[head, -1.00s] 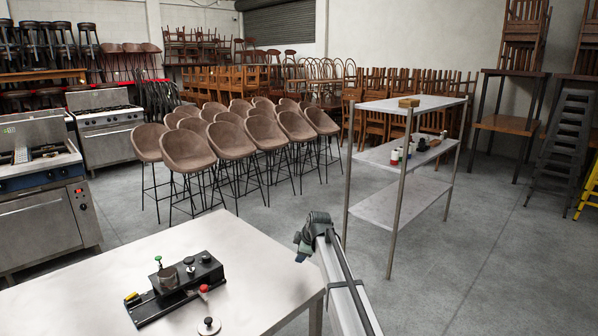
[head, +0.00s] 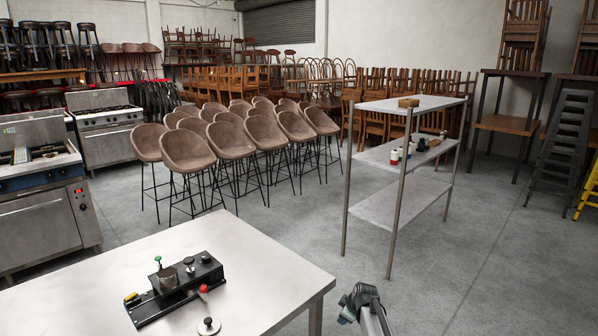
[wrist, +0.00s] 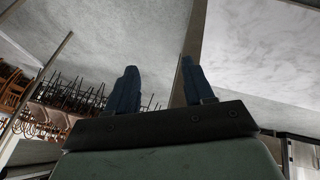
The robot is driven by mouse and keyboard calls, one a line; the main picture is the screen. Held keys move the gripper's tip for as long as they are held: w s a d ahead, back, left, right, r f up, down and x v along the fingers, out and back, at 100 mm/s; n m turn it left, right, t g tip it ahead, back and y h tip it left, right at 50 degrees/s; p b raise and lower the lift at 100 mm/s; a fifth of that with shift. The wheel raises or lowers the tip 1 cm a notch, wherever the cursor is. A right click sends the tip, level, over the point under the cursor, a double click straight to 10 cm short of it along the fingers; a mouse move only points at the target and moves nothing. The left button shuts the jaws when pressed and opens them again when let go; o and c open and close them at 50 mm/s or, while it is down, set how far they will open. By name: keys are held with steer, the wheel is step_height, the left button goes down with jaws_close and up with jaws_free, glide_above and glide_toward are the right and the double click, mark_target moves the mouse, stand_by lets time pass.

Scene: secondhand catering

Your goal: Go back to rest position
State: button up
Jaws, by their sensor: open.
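My gripper (wrist: 157,88) shows in the wrist view with its two dark fingers apart and nothing between them. In the head view, part of my arm's end shows low in the picture, right of the table, over the grey floor; the fingertips are not clear there. The white table (head: 255,255) stands at the lower left. A black device (head: 187,280) with knobs, a small metal cup and a red-tipped lever lies on it, apart from my arm.
A metal shelf rack (head: 410,165) stands behind my arm to the right, with small jars (head: 396,157) on its middle shelf. Brown bar stools (head: 220,140) crowd the middle. A steel stove (head: 105,130) is at the left. Open floor lies at the right.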

steer(key=s+f+m+g, duration=0.3)
steer(key=s+f, duration=0.7)
steer(key=s, duration=0.4)
steer(key=s+f+m+g, duration=0.3)
steer(key=s+f, duration=0.7)
steer(key=s, duration=0.4)
steer(key=s+f+m+g+h, duration=0.1)
steer(key=s+f+m+g, duration=0.1)
steer(key=s, duration=1.3)
steer(key=s+f+m+g, duration=0.3)
steer(key=s+m+g, duration=0.1)
steer(key=s, duration=1.1)
steer(key=shift+d+h, duration=0.15)
steer(key=shift+h, duration=0.25)
